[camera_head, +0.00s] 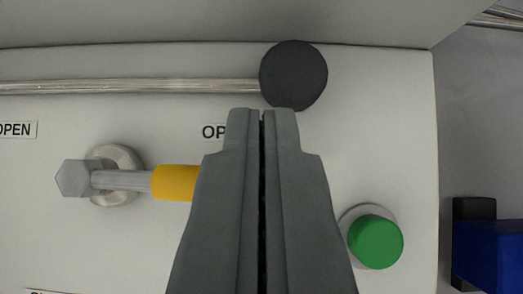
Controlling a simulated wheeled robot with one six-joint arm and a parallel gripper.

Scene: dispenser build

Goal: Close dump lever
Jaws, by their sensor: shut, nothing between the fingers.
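A metal lever rod (130,86) runs level across the upper left of the panel and ends in a round black knob (293,75). Below it, a second lever with a yellow grip (174,183) lies level, joined by a metal bar to a round pivot (118,175). I cannot tell from this view which one is the dump lever. My gripper (262,112) is shut and empty. Its tips show just below the black knob; whether they touch it is unclear. My fingers hide the right end of the yellow grip and part of an "OP..." label.
The pale panel (400,130) carries a green button (375,241) right of my gripper and an "OPEN" label (17,130) at the left edge. A blue and black object (488,250) stands past the panel's right edge. A wall (200,20) rises behind the rod.

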